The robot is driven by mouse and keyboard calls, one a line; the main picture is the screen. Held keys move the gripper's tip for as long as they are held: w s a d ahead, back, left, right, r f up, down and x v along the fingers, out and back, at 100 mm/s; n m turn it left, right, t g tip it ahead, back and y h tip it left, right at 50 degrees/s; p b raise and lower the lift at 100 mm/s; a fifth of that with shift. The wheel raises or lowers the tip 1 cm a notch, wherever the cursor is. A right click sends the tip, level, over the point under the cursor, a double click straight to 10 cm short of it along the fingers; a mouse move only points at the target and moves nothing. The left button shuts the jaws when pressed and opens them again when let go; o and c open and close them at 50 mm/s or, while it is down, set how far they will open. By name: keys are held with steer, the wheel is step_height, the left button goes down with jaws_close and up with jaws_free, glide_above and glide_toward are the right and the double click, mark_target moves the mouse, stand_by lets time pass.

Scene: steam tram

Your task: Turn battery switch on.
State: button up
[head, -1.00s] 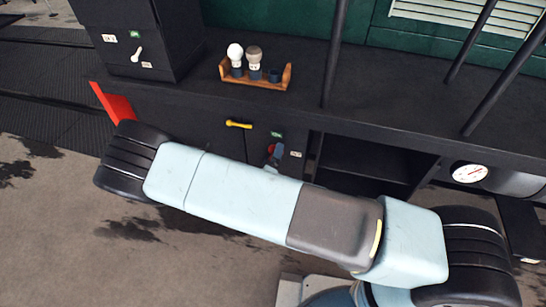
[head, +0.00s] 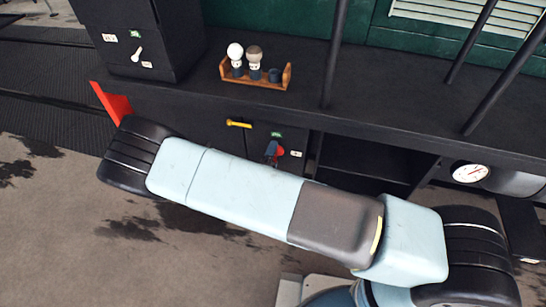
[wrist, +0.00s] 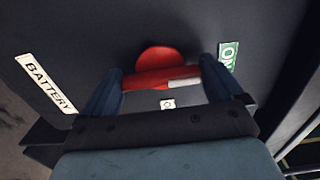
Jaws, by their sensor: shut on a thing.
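The battery switch has a red round base and a red bar handle with a white stripe at its right end (wrist: 152,78). In the head view it is a small red shape (head: 280,152) on the dark panel, partly hidden by my gripper. My gripper (wrist: 162,82) is shut on the handle, with one blue finger at each end. The stripe points right, towards the green ON label (wrist: 228,56). A white BATTERY label (wrist: 45,83) is to the left, and a small white label (wrist: 167,104) shows below the handle.
A yellow handle (head: 239,124) is left of the switch on the panel. A wooden rack (head: 250,82) with bulbs stands on the ledge above. A dark cabinet (head: 122,66) with a white lever is at the upper left. An open recess (head: 365,165) is to the right.

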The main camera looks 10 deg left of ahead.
steer(key=shift+s+a+f, duration=0.1)
steer(key=shift+a+f, duration=0.05)
steer(key=o, duration=0.7)
steer(key=s+a, duration=0.1)
steer(key=s, duration=1.2)
steer(key=shift+s, duration=0.35)
